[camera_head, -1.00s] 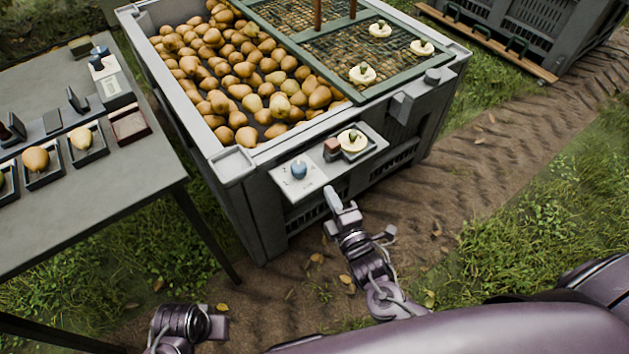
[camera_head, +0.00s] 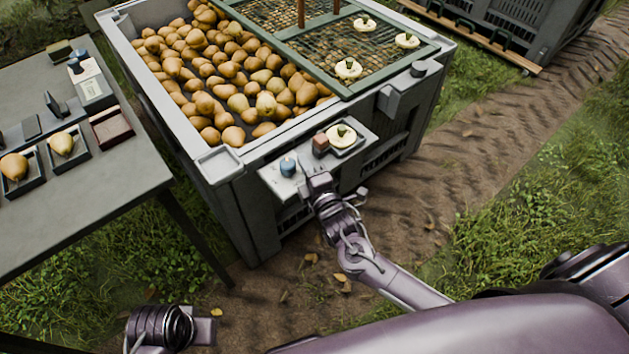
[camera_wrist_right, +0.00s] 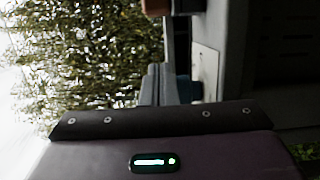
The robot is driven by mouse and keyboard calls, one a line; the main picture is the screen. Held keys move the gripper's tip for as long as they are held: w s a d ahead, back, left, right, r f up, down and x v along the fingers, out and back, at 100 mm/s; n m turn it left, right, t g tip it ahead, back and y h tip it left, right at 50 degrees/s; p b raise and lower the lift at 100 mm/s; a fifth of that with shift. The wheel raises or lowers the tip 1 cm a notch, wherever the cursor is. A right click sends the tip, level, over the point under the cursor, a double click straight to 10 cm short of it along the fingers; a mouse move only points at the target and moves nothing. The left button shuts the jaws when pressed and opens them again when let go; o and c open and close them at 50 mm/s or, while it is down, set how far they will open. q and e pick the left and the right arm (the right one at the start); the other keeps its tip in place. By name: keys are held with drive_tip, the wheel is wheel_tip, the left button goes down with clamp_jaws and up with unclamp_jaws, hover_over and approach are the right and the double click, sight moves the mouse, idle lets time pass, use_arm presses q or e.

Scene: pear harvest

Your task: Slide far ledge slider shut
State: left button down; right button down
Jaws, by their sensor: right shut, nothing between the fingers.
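The ledge (camera_head: 276,182) juts from the side of the grey bin. It carries a blue knob (camera_head: 288,166), a brown block (camera_head: 320,144) and a pale disc (camera_head: 340,136) on a small tray. I cannot tell which part is the slider. My right gripper (camera_head: 308,168) is shut and empty over the ledge's front edge, just right of the blue knob. In the right wrist view its closed fingers (camera_wrist_right: 158,84) stand beside the knob (camera_wrist_right: 184,90), which they partly hide; contact is unclear. My left gripper (camera_head: 204,330) is low at the left, its jaws unclear.
The grey bin (camera_head: 209,163) holds many pears and a green-framed mesh with pale discs. A table (camera_head: 108,207) stands at the left with pears in trays and another blue-knobbed device (camera_head: 90,80). Grass and a dirt track lie open to the right.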

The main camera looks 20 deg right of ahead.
sight(324, 146)
drive_tip(key=w+d, duration=0.2)
drive_tip(key=shift+d, duration=0.4)
drive_tip(key=shift+w+d, duration=0.2)
drive_tip(key=shift+d, duration=0.2)
drive_tip(key=shift+d, duration=0.3)
drive_tip(key=shift+w+d+r, duration=0.1)
drive_tip(key=shift+w+d, duration=0.15)
drive_tip(key=shift+d, duration=0.3)
drive_tip(key=shift+w+d, duration=0.2)
drive_tip(key=shift+d, duration=0.45)
